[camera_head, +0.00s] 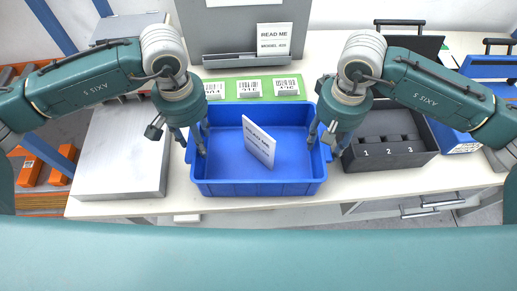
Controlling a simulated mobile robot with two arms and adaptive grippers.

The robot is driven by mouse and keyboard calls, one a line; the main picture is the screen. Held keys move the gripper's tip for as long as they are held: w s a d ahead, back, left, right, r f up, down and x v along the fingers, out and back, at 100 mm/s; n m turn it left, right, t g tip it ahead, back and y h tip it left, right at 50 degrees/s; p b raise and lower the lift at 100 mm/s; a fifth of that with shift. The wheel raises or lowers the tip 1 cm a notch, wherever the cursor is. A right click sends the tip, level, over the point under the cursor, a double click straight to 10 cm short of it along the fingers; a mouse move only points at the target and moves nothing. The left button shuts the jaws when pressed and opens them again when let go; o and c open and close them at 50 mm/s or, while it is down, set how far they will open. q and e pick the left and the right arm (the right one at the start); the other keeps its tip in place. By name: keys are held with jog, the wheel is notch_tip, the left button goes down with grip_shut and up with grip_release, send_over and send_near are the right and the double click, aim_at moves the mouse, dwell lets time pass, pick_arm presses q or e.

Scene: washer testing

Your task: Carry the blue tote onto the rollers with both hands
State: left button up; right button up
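The blue tote (230,188) stands on the white table in the middle of the head view, with a white printed card (258,143) leaning upright inside it. My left gripper (194,141) is at the tote's left rim, with fingers on either side of it. My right gripper (322,138) is at the right rim in the same way. Whether the fingers pinch the rims or stand apart from them cannot be told. What look like the rollers, orange and grey (58,165), are at the far left, partly hidden by my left arm.
A silver flat-topped box (118,150) stands between the tote and the orange parts. A dark tray with numbered slots (390,158) is close on the right. A green strip with white labels (252,88) and a grey panel (240,30) stand behind the tote.

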pick_arm(q)
grip_shut()
pick_arm(e)
grip_shut()
pick_arm(q)
jog(key=shift+r, duration=0.15)
pick_arm(e)
jog(key=shift+r, duration=0.15)
